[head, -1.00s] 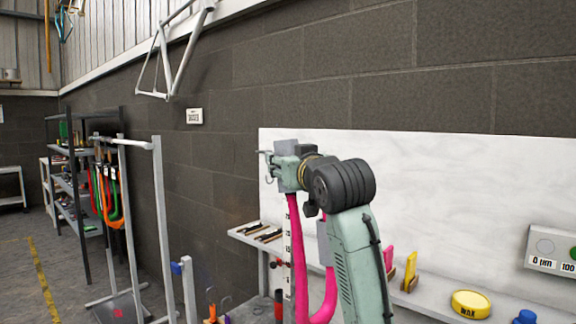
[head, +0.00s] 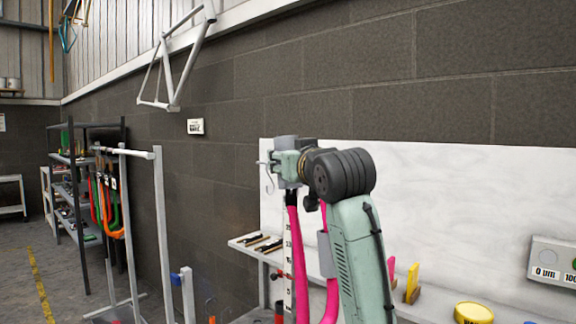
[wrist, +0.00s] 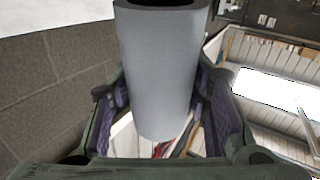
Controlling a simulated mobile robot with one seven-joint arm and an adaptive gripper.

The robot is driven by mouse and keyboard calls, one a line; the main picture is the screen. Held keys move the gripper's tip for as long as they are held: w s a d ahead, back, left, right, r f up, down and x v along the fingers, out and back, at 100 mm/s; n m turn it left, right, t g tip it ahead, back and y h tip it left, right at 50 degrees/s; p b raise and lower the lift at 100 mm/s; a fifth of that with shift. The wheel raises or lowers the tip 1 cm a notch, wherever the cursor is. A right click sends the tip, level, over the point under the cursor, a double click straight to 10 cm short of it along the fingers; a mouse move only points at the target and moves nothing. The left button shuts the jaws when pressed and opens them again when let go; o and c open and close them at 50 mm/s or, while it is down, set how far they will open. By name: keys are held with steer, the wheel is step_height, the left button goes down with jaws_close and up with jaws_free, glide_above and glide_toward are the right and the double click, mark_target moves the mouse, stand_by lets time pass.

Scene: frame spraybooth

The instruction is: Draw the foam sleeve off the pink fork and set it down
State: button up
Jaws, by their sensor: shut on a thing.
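The pink fork stands with its legs upward in the head view. One leg (head: 300,255) rises just below my gripper, with a dark part at its top. The other leg (head: 331,295) is partly behind my arm and carries a grey piece (head: 325,255). My gripper (head: 288,167) is shut on the grey foam sleeve (head: 285,143), above the first leg. In the wrist view the sleeve (wrist: 158,70) is an upright tube between the pads, its dark hollow end at the top. I cannot tell whether the leg's tip is still inside it.
A marked white scale (head: 288,255) stands beside the fork leg. A shelf with dark tools (head: 262,243) is behind left. A yellow wax tin (head: 474,312) and a control box (head: 553,262) are at right. A white stand (head: 160,220) is left.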

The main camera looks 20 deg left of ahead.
mark_target(291, 136)
steer(key=shift+r, duration=0.4)
steer(key=shift+r, duration=2.05)
steer(key=s+a+b, duration=0.2)
steer(key=s, duration=0.5)
steer(key=shift+s+a, duration=0.3)
steer(key=shift+a, duration=0.1)
